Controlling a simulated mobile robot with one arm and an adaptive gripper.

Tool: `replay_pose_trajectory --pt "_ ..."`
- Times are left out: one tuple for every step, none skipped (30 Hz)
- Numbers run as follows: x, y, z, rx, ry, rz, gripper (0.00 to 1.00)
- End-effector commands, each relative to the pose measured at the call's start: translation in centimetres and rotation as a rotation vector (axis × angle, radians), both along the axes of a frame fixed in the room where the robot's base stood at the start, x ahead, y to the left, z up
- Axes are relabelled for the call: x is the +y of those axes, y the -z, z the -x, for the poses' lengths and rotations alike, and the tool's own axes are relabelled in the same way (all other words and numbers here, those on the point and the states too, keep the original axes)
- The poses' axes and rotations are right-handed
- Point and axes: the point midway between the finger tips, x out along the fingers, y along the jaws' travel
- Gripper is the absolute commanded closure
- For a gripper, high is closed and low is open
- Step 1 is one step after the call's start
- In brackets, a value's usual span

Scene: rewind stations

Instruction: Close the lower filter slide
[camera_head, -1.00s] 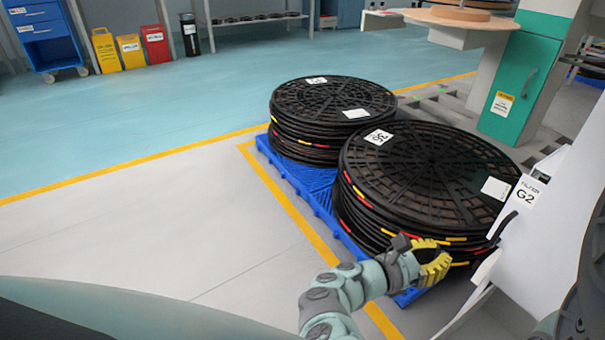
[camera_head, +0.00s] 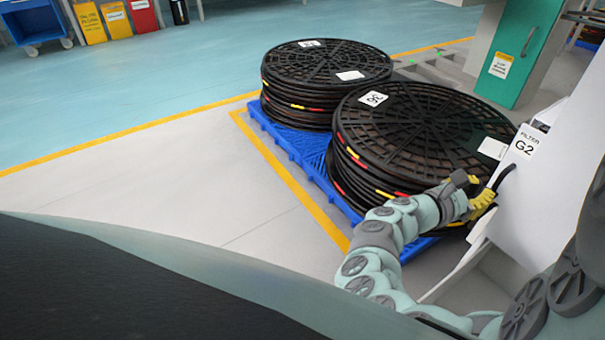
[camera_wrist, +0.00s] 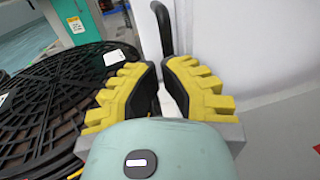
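A white cabinet side (camera_head: 530,190) with a "FILTER G2" label (camera_head: 526,143) stands at the right in the head view. A dark curved handle (camera_head: 504,174) sticks out from it below the label. The handle also shows in the wrist view (camera_wrist: 163,28), upright, just beyond the fingertips and in line with the gap. My gripper (camera_head: 486,200), with yellow ridged fingers, is beside the handle, low and to its left. In the wrist view my gripper (camera_wrist: 159,72) is open with nothing visibly held. Whether the fingers touch the handle, and which slide it belongs to, I cannot tell.
Two stacks of black reels, a near one (camera_head: 420,130) and a far one (camera_head: 325,70), stand on a blue pallet (camera_head: 290,143) left of the cabinet. My arm passes close to the near stack. Grey floor (camera_head: 150,180) left of the pallet is clear.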

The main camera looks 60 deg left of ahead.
Motion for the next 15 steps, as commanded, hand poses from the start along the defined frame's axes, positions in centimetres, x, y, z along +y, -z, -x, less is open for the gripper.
replay_pose_trajectory --pt "-0.19 0.1 -0.45 -0.001 0.003 -0.001 1.0" --pt "-0.22 0.09 -0.63 0.0 0.002 -0.001 1.0" --pt "-0.26 0.06 -0.79 0.0 0.002 -0.001 1.0" --pt "-0.28 0.05 -0.88 0.0 0.002 -0.001 1.0" --pt "-0.29 0.03 -0.94 0.0 0.001 0.0 1.0" --pt "-0.3 0.01 -0.98 0.001 0.001 0.0 1.0" --pt "-0.29 0.01 -0.99 0.001 0.001 0.0 1.0" --pt "-0.29 0.0 -0.99 0.001 0.001 0.0 1.0" --pt "-0.29 -0.01 -0.99 0.001 0.001 0.0 1.0" --pt "-0.29 -0.01 -0.98 0.001 0.001 0.0 1.0" --pt "-0.3 -0.01 -0.97 0.001 0.001 0.0 1.0" --pt "-0.29 0.0 -0.97 0.001 0.001 0.0 1.0" --pt "-0.29 0.0 -0.96 0.001 0.001 0.0 1.0" --pt "-0.29 0.0 -0.97 0.001 0.001 0.0 1.0" --pt "-0.3 0.06 -1.03 0.001 0.002 0.0 1.0"
